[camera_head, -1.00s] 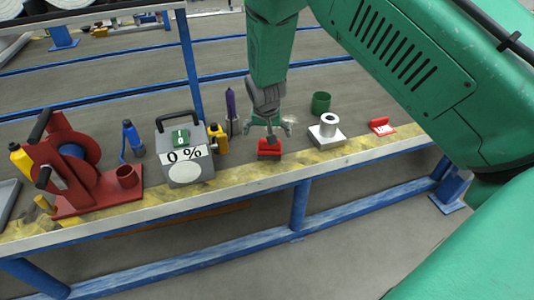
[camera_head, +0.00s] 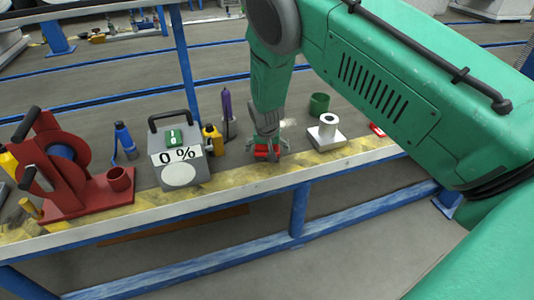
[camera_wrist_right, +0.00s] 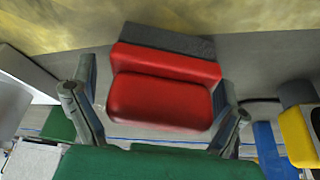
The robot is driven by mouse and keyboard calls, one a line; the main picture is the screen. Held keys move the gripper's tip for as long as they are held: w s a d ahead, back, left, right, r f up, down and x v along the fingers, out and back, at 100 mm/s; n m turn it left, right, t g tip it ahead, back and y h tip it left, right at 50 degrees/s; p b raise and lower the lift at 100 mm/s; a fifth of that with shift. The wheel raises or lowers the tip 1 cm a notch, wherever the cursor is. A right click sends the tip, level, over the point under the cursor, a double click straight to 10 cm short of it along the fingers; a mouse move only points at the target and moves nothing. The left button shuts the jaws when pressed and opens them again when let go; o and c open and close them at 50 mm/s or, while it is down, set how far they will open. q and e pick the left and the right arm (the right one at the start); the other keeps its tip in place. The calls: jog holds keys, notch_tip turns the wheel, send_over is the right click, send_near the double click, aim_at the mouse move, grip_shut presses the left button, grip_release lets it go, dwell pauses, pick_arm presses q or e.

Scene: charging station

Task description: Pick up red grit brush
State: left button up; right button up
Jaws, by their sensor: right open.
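The red grit brush (camera_head: 262,151) sits on the table near its front edge, between the grey 0 % box and the white spool-like piece. In the right wrist view the brush (camera_wrist_right: 163,92) shows a red body with a dark grey strip along its far side. My right gripper (camera_head: 267,153) is lowered over the brush, its fingers spread to either side. In the right wrist view the fingers of the right gripper (camera_wrist_right: 158,118) flank the red body, and a gap shows at each side. My left gripper is not in view.
The grey box (camera_head: 185,160) with a handle and a yellow bottle (camera_head: 213,140) stand to the left. A white spool-like piece (camera_head: 326,132) and green cup (camera_head: 319,104) stand to the right. A red reel stand (camera_head: 75,170) is farther left. The table's front edge (camera_head: 240,196) is close.

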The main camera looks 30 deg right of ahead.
jog(key=shift+r, duration=0.1)
jog(key=c, duration=1.1)
jog(key=shift+a, duration=0.15)
jog(key=shift+c, duration=0.4)
jog(key=shift+s, duration=0.1)
jog(key=shift+c, duration=0.6)
notch_tip(320, 180, up, 10)
jog(key=p, duration=0.3)
jog(key=shift+p, duration=0.3)
jog(key=s+a+r+n+y+p, duration=0.1)
jog(key=s+a+r+n+p, duration=0.1)
jog(key=s+a+r, duration=0.2)
jog(key=s+a+r+n+p, duration=0.2)
jog(key=s+a+r, duration=0.3)
jog(key=s+r, duration=0.1)
jog(key=s+a+r+n+y+p, duration=0.1)
jog(key=s+a+r+n+p, duration=0.1)
jog(key=s+a+r, duration=0.3)
jog(key=shift+s+a+n+t+y+p, duration=0.15)
jog(key=shift+s+n+t+y+p, duration=0.3)
jog(key=shift+s, duration=0.45)
jog(key=s+f, duration=0.4)
jog(key=s, duration=0.1)
jog(key=shift+a+f, duration=0.25)
jog(key=shift+c, duration=0.2)
jog(key=shift+s+d+f, duration=0.1)
jog(key=shift+s+f, duration=0.15)
jog(key=shift+f, duration=0.05)
